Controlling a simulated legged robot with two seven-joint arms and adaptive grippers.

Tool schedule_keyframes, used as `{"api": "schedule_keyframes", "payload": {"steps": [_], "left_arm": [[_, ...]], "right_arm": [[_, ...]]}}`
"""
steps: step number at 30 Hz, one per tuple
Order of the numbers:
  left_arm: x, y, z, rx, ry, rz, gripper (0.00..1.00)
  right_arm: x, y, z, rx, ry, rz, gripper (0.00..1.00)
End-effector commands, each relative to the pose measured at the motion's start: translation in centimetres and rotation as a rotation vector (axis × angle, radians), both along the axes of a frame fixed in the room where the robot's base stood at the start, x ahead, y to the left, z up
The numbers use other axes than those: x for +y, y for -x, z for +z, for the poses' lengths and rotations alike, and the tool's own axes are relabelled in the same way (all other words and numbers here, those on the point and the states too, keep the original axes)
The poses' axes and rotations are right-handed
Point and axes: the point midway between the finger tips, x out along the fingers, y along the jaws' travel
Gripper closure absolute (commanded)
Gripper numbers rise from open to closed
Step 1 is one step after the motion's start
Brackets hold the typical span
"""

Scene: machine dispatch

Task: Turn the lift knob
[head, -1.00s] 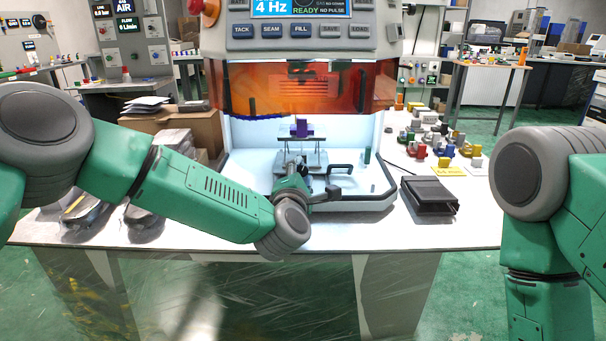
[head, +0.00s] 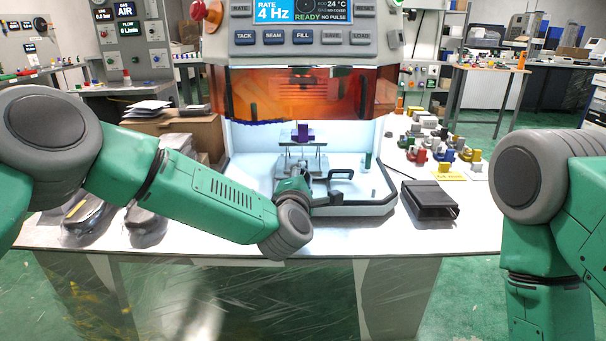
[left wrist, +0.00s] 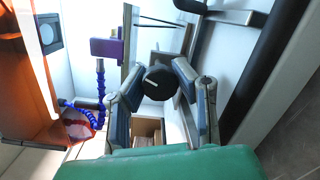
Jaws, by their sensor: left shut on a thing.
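The lift knob (left wrist: 159,83) is a round black knob with a white mark on its face, seen in the left wrist view. My left gripper (left wrist: 158,86) has one finger on each side of it and is shut on it. In the head view my left gripper (head: 297,184) reaches into the front of the lit machine chamber, and the knob itself cannot be made out there. My right arm stands at the right edge, and its gripper is out of view.
A purple block (head: 302,132) stands on the fixture behind my left gripper, under the orange shield (head: 300,88). A black handle (head: 341,175) is just right of the gripper. A black case (head: 430,199) and several coloured parts (head: 441,152) lie on the table's right.

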Motion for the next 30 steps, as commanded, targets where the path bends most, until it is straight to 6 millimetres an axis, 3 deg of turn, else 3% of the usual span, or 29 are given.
{"api": "schedule_keyframes", "payload": {"steps": [18, 30], "left_arm": [[-0.1, 0.2, -0.3, 0.010, -0.504, -0.004, 1.00], [0.0, 0.2, -0.5, 0.011, -0.715, -0.004, 1.00]], "right_arm": [[0.0, 0.0, 4.2, 0.000, 0.000, 0.000, 1.00], [0.0, 0.0, 5.5, 0.000, 0.000, 0.000, 1.00]]}}
